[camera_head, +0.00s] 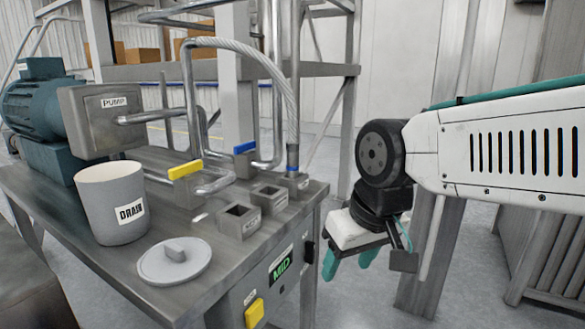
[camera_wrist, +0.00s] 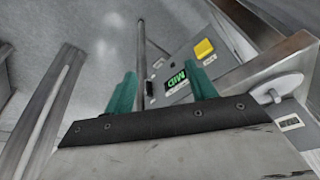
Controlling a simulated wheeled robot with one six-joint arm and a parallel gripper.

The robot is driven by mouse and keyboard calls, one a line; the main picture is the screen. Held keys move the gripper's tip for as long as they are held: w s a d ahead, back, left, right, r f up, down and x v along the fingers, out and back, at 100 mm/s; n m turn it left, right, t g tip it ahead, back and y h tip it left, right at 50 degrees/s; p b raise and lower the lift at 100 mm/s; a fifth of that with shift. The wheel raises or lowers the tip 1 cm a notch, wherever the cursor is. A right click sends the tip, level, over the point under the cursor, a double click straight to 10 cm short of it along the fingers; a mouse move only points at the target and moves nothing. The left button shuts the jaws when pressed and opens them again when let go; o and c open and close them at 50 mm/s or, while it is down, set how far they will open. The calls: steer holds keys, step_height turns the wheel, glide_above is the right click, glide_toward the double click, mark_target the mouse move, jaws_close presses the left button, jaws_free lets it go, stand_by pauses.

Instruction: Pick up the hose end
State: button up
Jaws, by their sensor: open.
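The hose (camera_head: 291,100) is a pale braided tube that arches over from the upper left and hangs down at the right end of the table. My gripper (camera_head: 348,262) is off the table's right edge, to the right of and lower than the hose end. Its two green fingers are apart, and they also show in the wrist view (camera_wrist: 162,90) with nothing between them. The hose end is not seen in the wrist view.
The steel table (camera_head: 160,275) holds a pump box (camera_head: 105,118), a grey DRAIN pot (camera_head: 112,205), a round lid (camera_head: 174,262), and two empty square sockets (camera_head: 239,219). A yellow-handled valve (camera_head: 185,170) and a blue-handled valve (camera_head: 244,147) stand behind. A frame post (camera_head: 345,130) rises behind the table.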

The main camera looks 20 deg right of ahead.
steer(key=w+r+t, duration=0.3)
steer(key=w+t, duration=0.3)
steer(key=w, duration=1.3)
steer(key=m+t+h, duration=0.2)
steer(key=t+h, duration=0.1)
steer(key=t, duration=0.1)
glide_toward(294, 162)
steer(key=a+x, duration=0.1)
steer(key=x, duration=0.8)
steer(key=d+x, duration=0.1)
steer(key=x, duration=0.2)
steer(key=shift+s+r, duration=0.1)
jaws_close()
